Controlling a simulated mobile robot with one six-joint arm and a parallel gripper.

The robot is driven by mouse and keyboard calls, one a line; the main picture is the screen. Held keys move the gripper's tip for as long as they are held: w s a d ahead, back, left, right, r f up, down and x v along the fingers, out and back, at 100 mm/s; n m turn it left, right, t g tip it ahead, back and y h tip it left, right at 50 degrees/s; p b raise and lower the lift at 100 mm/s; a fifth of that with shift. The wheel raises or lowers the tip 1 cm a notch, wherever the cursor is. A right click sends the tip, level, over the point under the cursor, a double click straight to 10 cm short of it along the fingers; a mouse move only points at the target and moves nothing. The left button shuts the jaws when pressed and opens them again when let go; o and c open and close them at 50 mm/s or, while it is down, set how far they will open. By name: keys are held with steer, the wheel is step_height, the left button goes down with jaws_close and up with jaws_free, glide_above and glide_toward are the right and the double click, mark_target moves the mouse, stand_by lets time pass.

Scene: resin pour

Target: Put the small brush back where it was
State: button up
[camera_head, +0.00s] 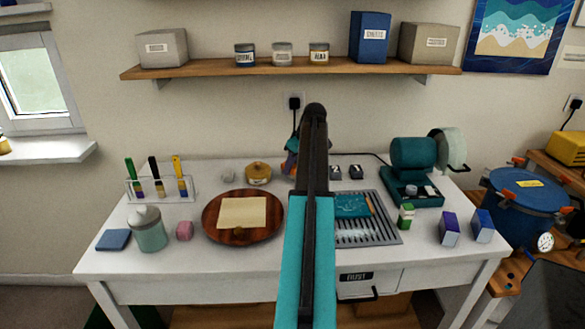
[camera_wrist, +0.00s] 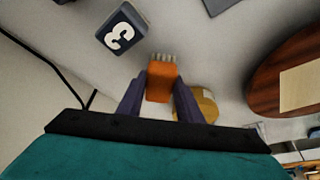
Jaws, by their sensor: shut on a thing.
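In the wrist view my gripper (camera_wrist: 160,88) is shut on a small brush (camera_wrist: 160,84) with an orange body and pale bristles pointing away from my wrist. In the head view my own arm hides most of the gripper and brush; only an orange bit shows beside the arm, over the back of the white table. A clear rack (camera_head: 185,190) stands at the table's left, holding brushes with green, black and yellow handles. I cannot tell whether the held brush touches the table.
A yellow-lidded jar (camera_head: 258,172) stands near my gripper, behind a round wooden board (camera_head: 212,229) with a paper sheet. Small dark numbered blocks (camera_head: 356,172) stand right of the arm. A metal drain grid (camera_head: 385,232) and a teal machine (camera_head: 413,155) are farther right.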

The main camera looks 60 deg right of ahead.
steer(key=shift+f, duration=0.65)
steer(key=shift+f, duration=0.1)
steer(key=o, duration=0.9)
steer(key=shift+o, duration=0.2)
steer(key=b+v, duration=0.1)
steer(key=v, duration=1.1)
